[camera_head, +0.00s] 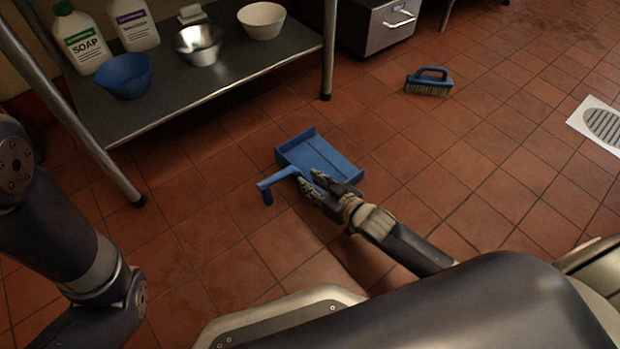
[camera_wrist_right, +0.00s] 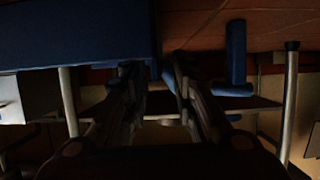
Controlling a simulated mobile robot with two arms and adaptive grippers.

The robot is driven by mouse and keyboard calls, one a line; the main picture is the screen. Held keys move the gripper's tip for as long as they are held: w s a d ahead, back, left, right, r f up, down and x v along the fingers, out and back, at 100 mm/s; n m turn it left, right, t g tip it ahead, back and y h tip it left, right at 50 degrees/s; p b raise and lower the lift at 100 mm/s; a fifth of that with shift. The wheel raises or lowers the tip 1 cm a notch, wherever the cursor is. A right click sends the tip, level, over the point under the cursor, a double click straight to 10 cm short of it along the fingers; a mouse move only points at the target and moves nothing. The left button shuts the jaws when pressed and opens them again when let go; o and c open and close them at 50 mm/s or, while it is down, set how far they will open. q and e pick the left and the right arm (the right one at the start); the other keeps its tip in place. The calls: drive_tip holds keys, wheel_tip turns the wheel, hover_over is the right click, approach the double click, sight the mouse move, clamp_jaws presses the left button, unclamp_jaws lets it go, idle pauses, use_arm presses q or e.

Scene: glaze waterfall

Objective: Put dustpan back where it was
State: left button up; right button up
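The blue dustpan (camera_head: 322,158) is on the floor in the middle of the head view, its handle end (camera_head: 265,191) toward the lower left. My right gripper (camera_head: 308,177) is at the handle side of the pan. In the right wrist view the fingers (camera_wrist_right: 157,70) stand apart, with the pan (camera_wrist_right: 75,35) on the left and the handle end (camera_wrist_right: 236,55) on the right. A blue stretch shows near the fingertips; the dark picture hides whether they touch it. My left arm shows at the left of the head view, but its gripper does not.
A metal shelf (camera_head: 230,85) at the upper left holds bowls and soap bottles; its legs reach the floor. A blue brush (camera_head: 429,82) lies at the upper right, near a grey drawer cabinet (camera_head: 377,27). A floor drain (camera_head: 603,126) is at the right edge. The tiles between are clear.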

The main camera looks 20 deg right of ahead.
drive_tip(key=p+v, duration=0.6)
drive_tip(key=v, duration=0.4)
drive_tip(key=shift+s+d+r, duration=0.1)
drive_tip(key=shift+r, duration=0.05)
